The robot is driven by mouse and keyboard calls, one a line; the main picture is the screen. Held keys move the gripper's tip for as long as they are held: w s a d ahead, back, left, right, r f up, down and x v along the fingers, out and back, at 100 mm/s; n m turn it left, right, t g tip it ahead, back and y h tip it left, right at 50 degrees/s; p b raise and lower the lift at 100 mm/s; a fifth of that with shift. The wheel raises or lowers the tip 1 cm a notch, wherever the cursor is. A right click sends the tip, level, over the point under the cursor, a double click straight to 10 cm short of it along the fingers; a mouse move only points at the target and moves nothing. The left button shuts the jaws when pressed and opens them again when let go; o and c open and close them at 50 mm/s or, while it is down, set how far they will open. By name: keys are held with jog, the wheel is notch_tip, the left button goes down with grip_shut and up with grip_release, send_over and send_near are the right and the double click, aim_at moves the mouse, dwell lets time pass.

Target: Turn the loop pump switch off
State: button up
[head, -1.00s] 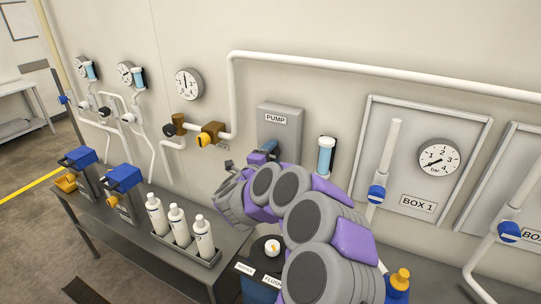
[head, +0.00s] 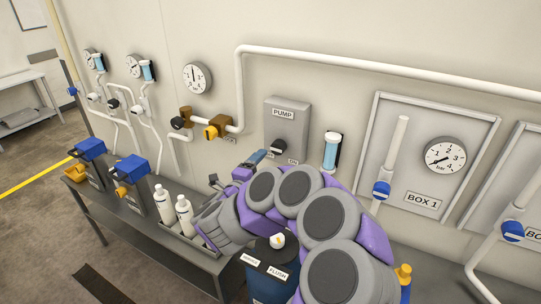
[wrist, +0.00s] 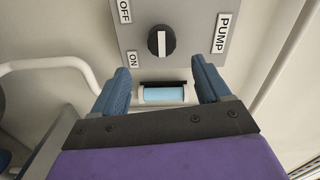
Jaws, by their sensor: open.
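The grey pump box (head: 299,108) is on the wall in the middle of the head view, with a PUMP label. Its black rotary switch (head: 277,147) shows low on the box, with an ON label at its lower right. In the wrist view the switch (wrist: 161,42) has a white bar running up and down the picture, between OFF at upper left and ON at lower left. I cannot tell which label it points to. My gripper (wrist: 161,72) is open and empty, its two blue fingers short of the switch. In the head view the gripper (head: 258,157) is just below-left of it.
A light-blue cylinder (head: 331,150) hangs right of the pump box. A yellow-handled valve (head: 216,127) and white pipe (head: 380,66) are close by on the wall. Below, bottles (head: 184,213) and a blue container with a FLUSH label (head: 262,281) stand under my arm.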

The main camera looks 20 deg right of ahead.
jog(key=v, duration=0.6)
jog(key=shift+s+a, duration=0.2)
jog(key=shift+a, duration=0.1)
